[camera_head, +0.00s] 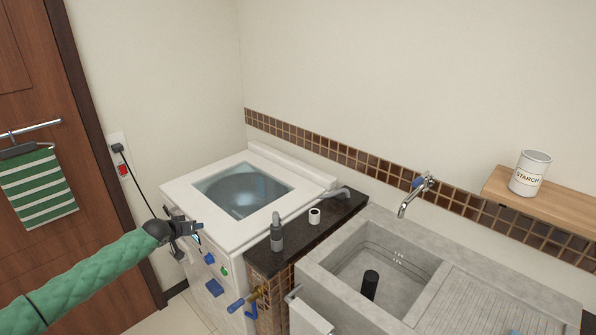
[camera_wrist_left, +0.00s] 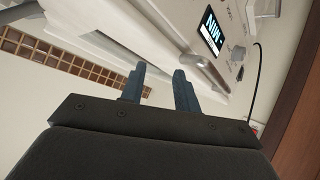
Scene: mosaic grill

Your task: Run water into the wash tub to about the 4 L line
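The wash tub (camera_head: 336,292) is a grey concrete basin with a ribbed washboard on its right. A dark upright cylinder (camera_head: 370,284) stands inside it. Small level marks (camera_head: 398,257) show on its inner back wall, too small to read. A chrome wall tap (camera_head: 408,200) with a blue part hangs over the tub; no stream shows from its spout. My left gripper (camera_head: 196,229) is at the front of the white washing machine (camera_head: 180,190), left of the tub. In the left wrist view its two fingers (camera_wrist_left: 160,88) are apart with nothing between them. My right gripper does not show.
A dark counter (camera_head: 330,222) with a dropper bottle (camera_head: 277,232) and a small white roll (camera_head: 314,215) separates machine and tub. A starch tin (camera_head: 530,173) stands on the right shelf.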

